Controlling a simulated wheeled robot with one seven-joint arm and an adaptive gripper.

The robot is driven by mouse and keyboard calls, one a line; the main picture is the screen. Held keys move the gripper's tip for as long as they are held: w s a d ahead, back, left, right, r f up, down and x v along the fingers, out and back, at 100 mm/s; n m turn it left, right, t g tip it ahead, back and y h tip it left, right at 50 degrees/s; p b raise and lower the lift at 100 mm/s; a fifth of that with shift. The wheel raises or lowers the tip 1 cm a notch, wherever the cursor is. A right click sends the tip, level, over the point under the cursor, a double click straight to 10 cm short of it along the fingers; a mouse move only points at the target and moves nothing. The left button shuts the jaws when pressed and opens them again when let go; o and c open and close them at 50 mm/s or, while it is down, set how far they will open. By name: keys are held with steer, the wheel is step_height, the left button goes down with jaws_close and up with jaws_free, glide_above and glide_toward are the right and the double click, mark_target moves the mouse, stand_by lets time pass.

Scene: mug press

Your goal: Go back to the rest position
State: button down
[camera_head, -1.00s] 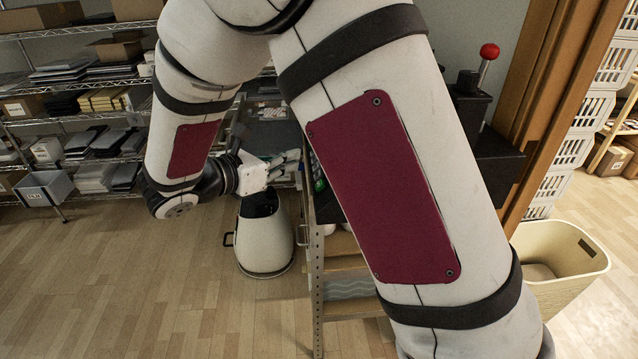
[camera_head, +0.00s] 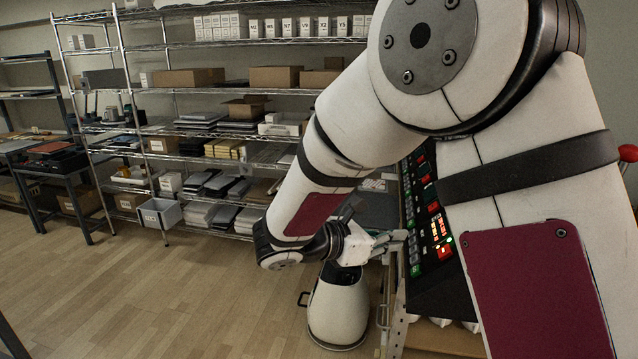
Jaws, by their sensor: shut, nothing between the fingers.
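My gripper (camera_head: 392,240) is in the centre right of the head view, at the end of my bent white arm. Its fingers point right, toward the edge of a black control panel (camera_head: 425,200) with red, green and lit buttons. I cannot tell from this angle how far the fingertips are from the panel. The fingers are shut with nothing seen between them. My upper arm hides much of the panel. No mug shows in this view.
Wire shelves (camera_head: 230,130) with boxes and paper stacks line the back wall. A dark workbench (camera_head: 60,165) stands at far left. The wooden floor (camera_head: 170,290) at left is clear.

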steer(key=s+d+r+m+g+y, duration=0.2)
steer(key=s+d+m+y, duration=0.1)
steer(key=s+m, duration=0.4)
steer(key=s+d+r+m+g+y, duration=0.2)
steer(key=s+d+r+m+g, duration=0.15)
steer(key=s, duration=0.55)
steer(key=s+a+r+m+t+y, duration=0.1)
steer(key=s+a+m+t+y, duration=0.4)
steer(key=s+m+y, duration=0.3)
steer(key=s+a+m, duration=0.1)
steer(key=s+m, duration=0.1)
steer(key=m, duration=0.1)
steer(key=shift+r, duration=0.2)
